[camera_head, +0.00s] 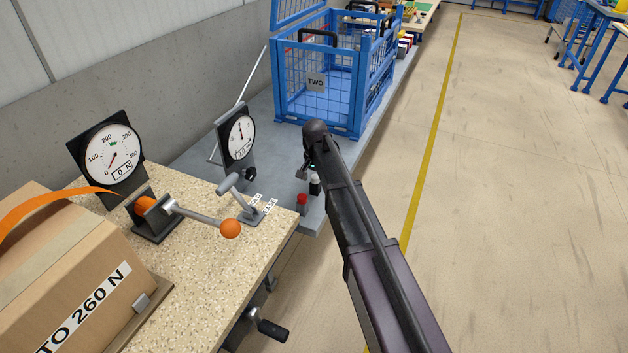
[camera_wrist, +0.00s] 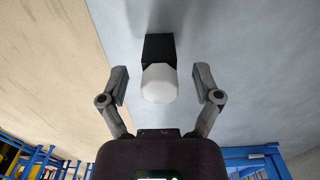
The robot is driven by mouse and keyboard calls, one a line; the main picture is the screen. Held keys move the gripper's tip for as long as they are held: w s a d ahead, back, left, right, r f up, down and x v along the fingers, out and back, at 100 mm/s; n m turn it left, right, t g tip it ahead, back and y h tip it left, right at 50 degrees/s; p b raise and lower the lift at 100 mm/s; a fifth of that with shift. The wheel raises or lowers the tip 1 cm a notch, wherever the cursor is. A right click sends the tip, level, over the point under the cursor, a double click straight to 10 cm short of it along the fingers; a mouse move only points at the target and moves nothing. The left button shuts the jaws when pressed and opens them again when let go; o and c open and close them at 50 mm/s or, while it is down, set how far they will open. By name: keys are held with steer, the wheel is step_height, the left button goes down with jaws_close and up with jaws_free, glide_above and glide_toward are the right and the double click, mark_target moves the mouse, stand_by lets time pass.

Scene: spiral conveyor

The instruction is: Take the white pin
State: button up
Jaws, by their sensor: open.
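The white pin (camera_head: 315,178) has a white faceted head and a black body. It stands upright on the grey tabletop (camera_head: 192,160) near its front edge. In the wrist view the white pin (camera_wrist: 158,84) lies between the two fingers, with a gap on each side. My gripper (camera_wrist: 161,72) is open and empty. In the head view my gripper (camera_head: 308,168) is just above and behind the white pin, partly hidden by my arm. A pin with a red head (camera_head: 302,199) stands to the left of and nearer than the white pin.
A blue wire crate marked TWO (camera_head: 316,82) stands farther back on the grey table. A dial gauge (camera_head: 239,136) stands to the left. A speckled bench (camera_head: 205,265) with a lever, an orange knob (camera_head: 230,229) and a carton (camera_head: 75,285) fills the near left. The right floor is open.

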mark_target(315, 177)
stand_by(0.3)
jaws_close()
jaws_free()
steer(key=shift+r, duration=0.15)
step_height(315, 177, up, 14)
steer(key=p, duration=1.3)
steer(key=shift+f+p, duration=0.25)
steer(key=shift+p, duration=0.15)
stand_by(0.4)
